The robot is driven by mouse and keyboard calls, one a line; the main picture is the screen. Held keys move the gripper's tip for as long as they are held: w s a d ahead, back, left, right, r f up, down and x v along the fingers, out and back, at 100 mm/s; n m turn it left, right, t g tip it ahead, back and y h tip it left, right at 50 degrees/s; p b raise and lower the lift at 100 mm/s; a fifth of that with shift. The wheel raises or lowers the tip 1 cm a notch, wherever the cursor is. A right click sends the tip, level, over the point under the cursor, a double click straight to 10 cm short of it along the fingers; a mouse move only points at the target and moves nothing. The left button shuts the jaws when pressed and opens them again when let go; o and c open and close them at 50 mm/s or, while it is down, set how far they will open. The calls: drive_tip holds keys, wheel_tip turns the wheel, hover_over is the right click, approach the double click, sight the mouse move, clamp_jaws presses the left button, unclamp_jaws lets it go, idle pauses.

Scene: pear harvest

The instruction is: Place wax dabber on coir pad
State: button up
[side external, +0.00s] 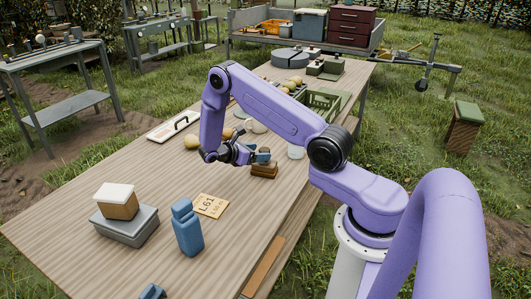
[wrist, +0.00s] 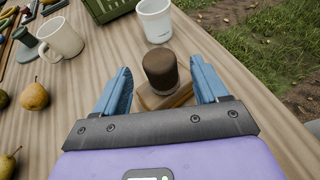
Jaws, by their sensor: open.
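A dark brown cylinder on a pale wooden block, which looks like the wax dabber (wrist: 161,70), stands upright on the table between my fingers in the wrist view. In the side external view it is a small brown shape (side external: 264,171) just below my gripper (side external: 258,156). My gripper (wrist: 165,82) is open, with one blue finger on each side of the cylinder. I see no clear contact. The near part of the wooden block is hidden behind the gripper body. I cannot pick out a coir pad with certainty in either view.
A white cup (wrist: 154,20) stands just beyond the cylinder, with a cream mug (wrist: 60,38) and pears (wrist: 34,96) to the left. A green crate (side external: 322,103) stands farther back. A blue bottle (side external: 187,228), an L61 card (side external: 210,205) and a grey box (side external: 125,226) occupy the near table.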

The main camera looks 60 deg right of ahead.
drive_tip(key=w+a+r+m+t+y, duration=0.1)
drive_tip(key=a+r, duration=0.3)
drive_tip(key=a, duration=0.3)
drive_tip(key=w+a+r+t+y, duration=0.1)
drive_tip(key=a+r, duration=0.3)
drive_tip(key=a, duration=0.3)
drive_tip(key=s+a+r+t+y, duration=0.25)
drive_tip(key=s+a+r, duration=0.25)
drive_tip(key=s+a, duration=0.3)
drive_tip(key=s+a+r+y, duration=0.2)
drive_tip(key=s+a+y, duration=0.2)
drive_tip(key=s, duration=0.6)
drive_tip(key=s+a+r+y, duration=0.3)
drive_tip(key=s+a+y, duration=0.1)
drive_tip(key=s, duration=0.6)
drive_tip(key=shift+t, duration=0.35)
